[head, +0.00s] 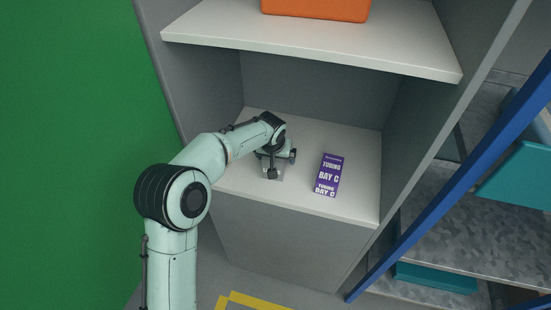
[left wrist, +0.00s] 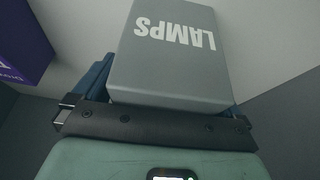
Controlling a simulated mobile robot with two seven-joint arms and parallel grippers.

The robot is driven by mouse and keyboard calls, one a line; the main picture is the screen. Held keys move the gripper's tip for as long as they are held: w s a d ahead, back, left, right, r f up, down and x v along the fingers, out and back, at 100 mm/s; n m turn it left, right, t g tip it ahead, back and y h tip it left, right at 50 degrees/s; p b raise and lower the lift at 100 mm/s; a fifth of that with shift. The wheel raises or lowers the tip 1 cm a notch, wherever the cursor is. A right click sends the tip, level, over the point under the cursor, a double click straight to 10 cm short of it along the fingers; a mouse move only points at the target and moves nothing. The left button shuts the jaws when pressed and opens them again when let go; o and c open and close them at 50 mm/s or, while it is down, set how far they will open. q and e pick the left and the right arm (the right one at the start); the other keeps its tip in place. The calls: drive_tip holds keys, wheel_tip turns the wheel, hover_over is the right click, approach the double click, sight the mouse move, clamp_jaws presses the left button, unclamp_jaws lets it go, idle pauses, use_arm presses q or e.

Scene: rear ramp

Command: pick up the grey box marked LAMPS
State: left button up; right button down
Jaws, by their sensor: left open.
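The grey box marked LAMPS (left wrist: 172,55) fills the upper middle of the left wrist view, its white lettering upside down there. In the head view it is mostly hidden under my left gripper (head: 282,164), on the lower shelf of the grey cabinet. My left gripper is open and very close to the box. In the left wrist view, its blue-grey fingers show at the box's two sides, partly hidden behind it; I cannot tell whether they touch it. My right gripper is in neither view.
The upper shelf (head: 310,48), above, carries an orange bin (head: 318,9). Cabinet walls close both sides. A blue-framed rack (head: 455,150) stands at right.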

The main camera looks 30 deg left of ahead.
use_arm(q)
drive_tip(key=c, duration=1.3)
drive_tip(key=shift+r, duration=0.1)
